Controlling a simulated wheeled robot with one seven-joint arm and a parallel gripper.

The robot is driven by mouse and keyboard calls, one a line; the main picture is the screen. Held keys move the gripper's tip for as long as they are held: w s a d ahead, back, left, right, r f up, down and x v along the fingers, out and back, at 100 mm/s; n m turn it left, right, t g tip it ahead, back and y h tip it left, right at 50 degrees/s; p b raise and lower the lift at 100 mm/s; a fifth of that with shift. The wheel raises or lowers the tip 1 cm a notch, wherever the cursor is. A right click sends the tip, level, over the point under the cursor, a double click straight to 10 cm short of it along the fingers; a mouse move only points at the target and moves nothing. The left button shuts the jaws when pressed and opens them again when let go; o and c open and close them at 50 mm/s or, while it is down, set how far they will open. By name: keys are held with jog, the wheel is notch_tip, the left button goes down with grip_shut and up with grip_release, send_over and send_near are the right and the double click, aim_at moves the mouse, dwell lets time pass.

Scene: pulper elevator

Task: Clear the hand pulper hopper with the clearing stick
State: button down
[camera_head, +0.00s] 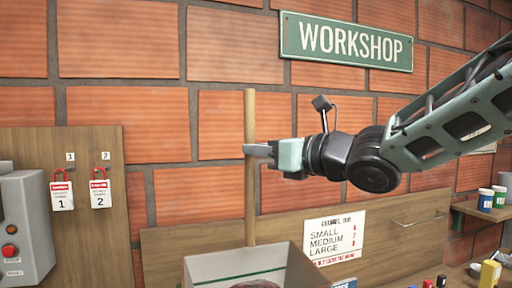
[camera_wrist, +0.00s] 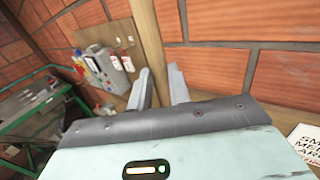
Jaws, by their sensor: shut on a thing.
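The clearing stick (camera_head: 250,205) is a long, plain wooden rod standing upright. My gripper (camera_head: 262,150) comes from the right and is shut on the stick at about mid-length. In the wrist view, the stick (camera_wrist: 151,45) rises between my two finger ends. The hopper (camera_head: 215,267) is a pale, open-topped box at the bottom of the head view, with a green line on its inner wall. A dark brown rounded mass (camera_head: 262,284) shows inside it, cut off by the frame. The stick's lower end meets the hopper's far rim; I cannot tell whether it is behind the rim or just above it.
A wooden board with two tags (camera_head: 62,195) and a grey control box with a red button (camera_head: 10,250) stand at left. A size sign (camera_head: 335,238) is behind the hopper at right. Small jars (camera_head: 486,200) sit on a right shelf. A green-framed table (camera_wrist: 35,115) shows in the wrist view.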

jog(key=b, duration=0.1)
send_over(254, 215)
jog(key=v, duration=0.2)
jog(key=shift+w+f, duration=0.1)
jog(key=shift+f, duration=2.75)
notch_tip(254, 215, down, 8)
jog(key=b, duration=1.1)
jog(key=shift+a+f, duration=0.1)
notch_tip(254, 215, up, 15)
jog(key=p, duration=0.7)
jog(key=shift+p, duration=0.3)
